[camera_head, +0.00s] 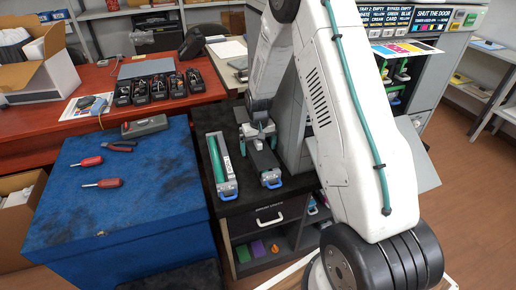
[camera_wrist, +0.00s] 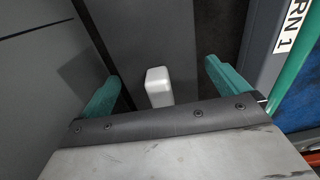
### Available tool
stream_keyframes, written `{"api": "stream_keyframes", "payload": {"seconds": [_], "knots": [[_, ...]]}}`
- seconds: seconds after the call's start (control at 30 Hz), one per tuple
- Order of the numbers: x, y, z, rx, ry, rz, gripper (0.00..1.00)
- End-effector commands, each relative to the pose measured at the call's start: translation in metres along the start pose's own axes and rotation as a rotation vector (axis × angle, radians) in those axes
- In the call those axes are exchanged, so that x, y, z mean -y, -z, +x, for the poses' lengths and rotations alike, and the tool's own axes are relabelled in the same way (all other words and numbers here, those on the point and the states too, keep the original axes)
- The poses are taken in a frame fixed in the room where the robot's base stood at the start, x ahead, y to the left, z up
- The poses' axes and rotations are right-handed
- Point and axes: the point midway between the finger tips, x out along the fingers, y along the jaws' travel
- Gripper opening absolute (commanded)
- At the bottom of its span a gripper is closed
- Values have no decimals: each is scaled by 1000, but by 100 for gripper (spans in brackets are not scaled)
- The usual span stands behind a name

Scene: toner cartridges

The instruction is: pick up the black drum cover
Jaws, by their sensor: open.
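The black drum cover (camera_head: 264,162) is a long dark bar with a blue handle at its near end, lying on the black cabinet top. In the wrist view, the cover (camera_wrist: 150,35) runs below my gripper with a small white block (camera_wrist: 158,85) standing on it. My gripper (camera_head: 257,134) is above the cover's far part. Its teal fingers (camera_wrist: 165,72) are apart, one on each side of the white block, with gaps visible. Whether the fingertips reach down beside the block is hard to tell. The arm and gripper partly hide the cover's far end.
A grey drum unit (camera_head: 228,184) with a green roller lies just left of the cover; its edge (camera_wrist: 262,45) shows close to the right finger. The black cabinet (camera_head: 240,207) has a drawer. A blue-topped chest (camera_head: 120,190) holds screwdrivers and pliers. A grey printer panel stands close right.

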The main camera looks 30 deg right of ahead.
Motion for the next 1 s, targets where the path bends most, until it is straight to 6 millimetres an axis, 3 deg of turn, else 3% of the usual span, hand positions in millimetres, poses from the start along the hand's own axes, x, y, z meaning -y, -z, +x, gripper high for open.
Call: {"api": "stream_keyframes", "payload": {"seconds": [0.07,0.23,0.27,0.63,1.0], "knots": [[0,0,0,0,0,0,100],[0,0,0,0,0,0,56],[0,0,0,0,0,0,51],[0,0,-9,-1,0,0,51],[0,0,-80,-3,0,0,51]]}}
